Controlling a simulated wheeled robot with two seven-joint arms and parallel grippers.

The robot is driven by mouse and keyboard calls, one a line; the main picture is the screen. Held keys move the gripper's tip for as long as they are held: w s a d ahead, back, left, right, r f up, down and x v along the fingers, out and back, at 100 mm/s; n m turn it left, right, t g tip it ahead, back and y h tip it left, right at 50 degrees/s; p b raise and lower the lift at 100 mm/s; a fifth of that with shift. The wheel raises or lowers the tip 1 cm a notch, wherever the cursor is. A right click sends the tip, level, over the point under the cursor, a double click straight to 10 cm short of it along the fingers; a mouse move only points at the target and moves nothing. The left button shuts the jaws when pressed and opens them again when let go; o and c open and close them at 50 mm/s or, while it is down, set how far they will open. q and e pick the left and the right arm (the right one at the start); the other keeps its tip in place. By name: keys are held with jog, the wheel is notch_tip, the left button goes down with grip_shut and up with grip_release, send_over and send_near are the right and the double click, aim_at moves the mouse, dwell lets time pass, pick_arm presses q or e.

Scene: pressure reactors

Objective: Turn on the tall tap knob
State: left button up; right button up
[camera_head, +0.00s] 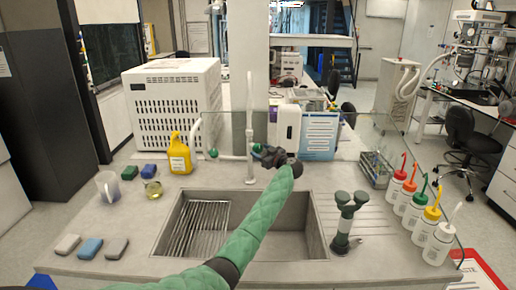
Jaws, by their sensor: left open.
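The tall tap (250,120) stands upright behind the sink, a thin pale column. A small green knob (257,148) shows on its right side, partly hidden by my gripper. My left arm, in a green sleeve, reaches across the sink from the bottom. My left gripper (264,155) is open, dark, and right at the tall tap's knob. I cannot tell whether its fingers touch the knob. A shorter curved tap (196,135) with its own green knob (213,153) stands to the left. My right gripper is not in view.
The sink (290,225) lies below my left arm. A yellow bottle (179,155), beaker (108,187) and sponges are on the left. A dark green two-headed fixture (346,220) stands right of the sink. Several wash bottles (411,200) line the right edge.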

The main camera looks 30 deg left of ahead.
pick_arm(q)
jog(key=shift+p+x, duration=0.3)
jog(key=shift+x, duration=1.05)
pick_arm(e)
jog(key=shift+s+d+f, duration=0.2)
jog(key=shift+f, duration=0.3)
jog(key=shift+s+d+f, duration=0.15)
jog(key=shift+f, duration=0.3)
pick_arm(q)
jog(key=c, duration=1)
